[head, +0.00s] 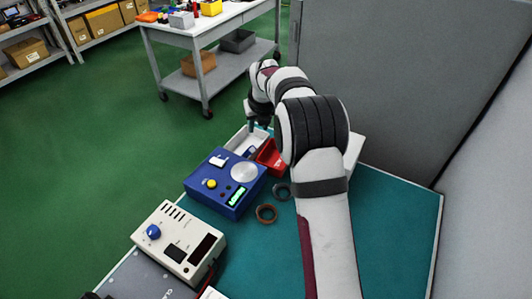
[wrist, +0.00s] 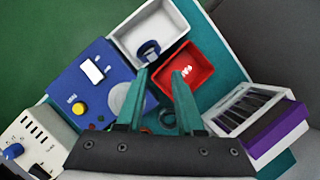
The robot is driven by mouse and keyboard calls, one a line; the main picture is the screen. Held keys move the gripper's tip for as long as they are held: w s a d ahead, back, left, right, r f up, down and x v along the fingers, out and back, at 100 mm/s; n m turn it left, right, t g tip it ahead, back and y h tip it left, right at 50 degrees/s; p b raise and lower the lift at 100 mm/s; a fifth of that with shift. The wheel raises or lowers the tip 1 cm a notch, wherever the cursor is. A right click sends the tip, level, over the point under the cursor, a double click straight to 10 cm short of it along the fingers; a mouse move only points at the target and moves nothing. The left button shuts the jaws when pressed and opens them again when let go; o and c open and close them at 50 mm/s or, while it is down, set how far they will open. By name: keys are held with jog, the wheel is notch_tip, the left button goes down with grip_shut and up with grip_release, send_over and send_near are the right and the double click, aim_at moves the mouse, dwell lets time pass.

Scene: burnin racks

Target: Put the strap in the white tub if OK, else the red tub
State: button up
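A blue strap loop with a pale part (wrist: 150,50) lies inside the white tub (wrist: 122,42); the tub also shows in the head view (head: 236,137). The red tub (wrist: 204,62) sits beside it, with white marks on its inner floor. The blue tester (head: 222,199) has a round silver plate (head: 244,172), a yellow button and a lit green display (head: 237,196) whose text is too small to read. My gripper (wrist: 156,75) is open and empty, its teal fingers apart above the area by the tubs. In the head view my arm partly hides the red tub.
A brown ring (head: 266,214) and a grey ring (head: 282,191) lie on the teal mat right of the tester. A cream instrument with a blue knob (head: 178,240) stands nearer. A white and purple slotted rack (wrist: 258,120) is right of the tubs. A grey partition (head: 390,80) stands behind.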

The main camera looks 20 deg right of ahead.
jog(key=s+a+r+n+g, duration=0.1)
jog(key=s+r+n, duration=0.25)
jog(key=s, duration=0.25)
jog(key=s+a+r+n, duration=0.2)
jog(key=s+n, duration=0.3)
jog(key=s, duration=0.1)
jog(key=s+a+r+n+g, duration=0.1)
jog(key=s+r+n, duration=0.25)
jog(key=s, duration=0.25)
jog(key=s+a+f+n+g+y, duration=0.1)
jog(key=s+a+n, duration=0.1)
jog(key=s+n, duration=0.7)
jog(key=s+a+f+n+g+y, duration=0.1)
jog(key=s+n, duration=0.8)
jog(key=s, duration=0.9)
jog(key=shift+s+a+f+g, duration=0.3)
jog(key=shift+a+f+g, duration=0.2)
jog(key=shift+f, duration=0.25)
